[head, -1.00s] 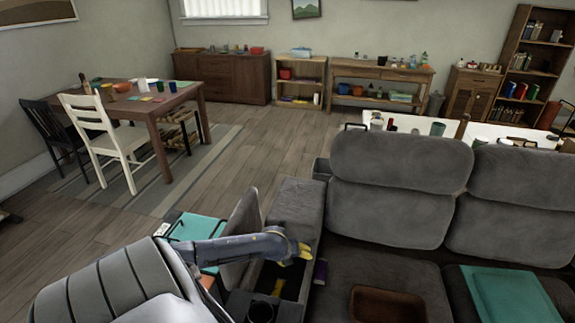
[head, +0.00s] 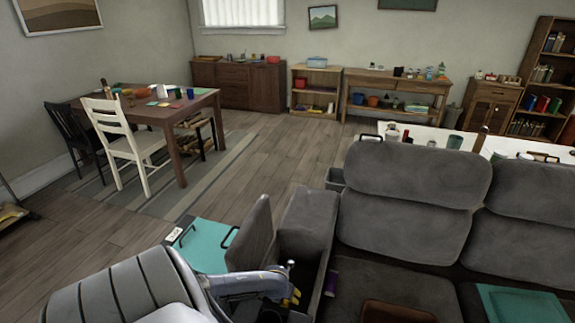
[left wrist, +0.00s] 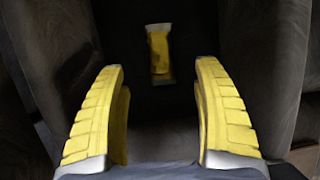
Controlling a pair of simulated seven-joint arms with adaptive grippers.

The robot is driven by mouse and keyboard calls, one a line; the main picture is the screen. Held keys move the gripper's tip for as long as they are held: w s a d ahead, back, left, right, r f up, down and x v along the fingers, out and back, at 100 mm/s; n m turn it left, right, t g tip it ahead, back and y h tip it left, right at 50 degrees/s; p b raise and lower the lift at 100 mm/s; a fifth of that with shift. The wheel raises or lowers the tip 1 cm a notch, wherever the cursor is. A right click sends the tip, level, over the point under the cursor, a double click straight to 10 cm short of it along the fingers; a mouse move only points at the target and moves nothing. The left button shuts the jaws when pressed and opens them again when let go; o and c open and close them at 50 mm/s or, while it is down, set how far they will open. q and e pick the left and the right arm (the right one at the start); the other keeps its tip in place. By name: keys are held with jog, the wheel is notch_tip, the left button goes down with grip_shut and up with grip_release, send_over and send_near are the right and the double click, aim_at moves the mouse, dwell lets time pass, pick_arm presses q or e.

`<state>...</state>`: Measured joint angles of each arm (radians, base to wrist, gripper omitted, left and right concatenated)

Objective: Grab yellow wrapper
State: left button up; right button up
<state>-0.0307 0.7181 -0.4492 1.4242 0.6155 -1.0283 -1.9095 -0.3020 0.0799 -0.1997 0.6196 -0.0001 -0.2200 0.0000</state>
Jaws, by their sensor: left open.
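The yellow wrapper (left wrist: 159,52) lies on the dark floor of the open armrest compartment, in the upper middle of the left wrist view. It is a small upright strip with pale ends there. In the head view I cannot make it out; my left arm and the compartment walls block that spot. My left gripper (left wrist: 161,68) is open and empty, its yellow-padded fingers on either side below the wrapper in the picture, apart from it. In the head view the left gripper (head: 291,297) is at the compartment opening. My right gripper is not in view.
The raised armrest lid (head: 252,236) stands left of the compartment. A teal tray (head: 207,250) with dark handles is left of the lid.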

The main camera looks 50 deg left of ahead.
pick_arm(q)
jog(key=shift+x, duration=3.95)
jog(key=shift+s+d, duration=0.1)
jog(key=shift+c, duration=0.2)
jog(key=c, duration=0.8)
